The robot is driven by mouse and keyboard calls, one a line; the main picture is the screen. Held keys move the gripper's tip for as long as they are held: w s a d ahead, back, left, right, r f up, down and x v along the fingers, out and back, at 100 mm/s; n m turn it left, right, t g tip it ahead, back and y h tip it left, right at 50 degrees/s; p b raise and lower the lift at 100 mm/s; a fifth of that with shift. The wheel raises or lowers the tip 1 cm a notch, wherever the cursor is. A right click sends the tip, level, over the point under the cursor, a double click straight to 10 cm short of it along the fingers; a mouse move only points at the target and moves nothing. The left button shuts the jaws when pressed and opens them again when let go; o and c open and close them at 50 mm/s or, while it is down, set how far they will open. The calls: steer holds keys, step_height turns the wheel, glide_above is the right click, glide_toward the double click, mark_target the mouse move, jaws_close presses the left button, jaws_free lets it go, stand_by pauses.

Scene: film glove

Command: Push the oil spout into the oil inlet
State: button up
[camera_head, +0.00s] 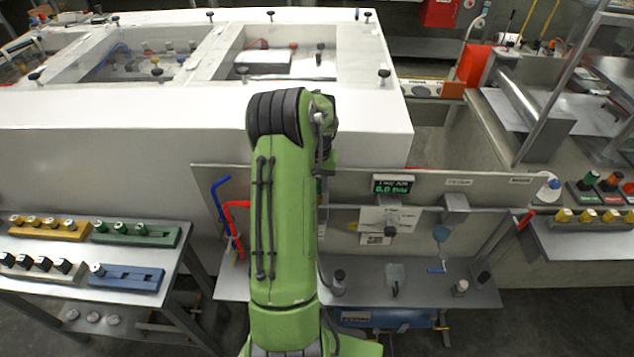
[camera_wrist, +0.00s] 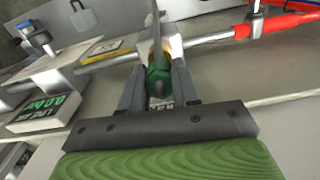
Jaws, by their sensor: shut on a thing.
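My gripper (camera_wrist: 159,92) shows in the wrist view with its two grey fingers shut on a small green part, which looks like the oil spout (camera_wrist: 157,74). An orange-yellow piece shows just behind the green part, close to a horizontal metal pipe (camera_wrist: 208,39). I cannot make out the oil inlet for certain, nor whether the green part touches anything beyond it. In the head view my green arm reaches forward over the bench and hides my gripper and what it holds.
A display reading 0.0 (camera_head: 392,184) stands on the bench panel (camera_head: 425,180), right of my arm; it also shows in the wrist view (camera_wrist: 43,112). Red and blue pipes (camera_head: 233,205) are left of my arm. A side table (camera_head: 165,262) with coloured blocks stands at left.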

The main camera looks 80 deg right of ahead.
steer(key=shift+f, duration=0.3)
steer(key=o, duration=1.1)
steer(key=shift+r, duration=0.1)
step_height(320, 180, up, 16)
steer(key=p, duration=0.1)
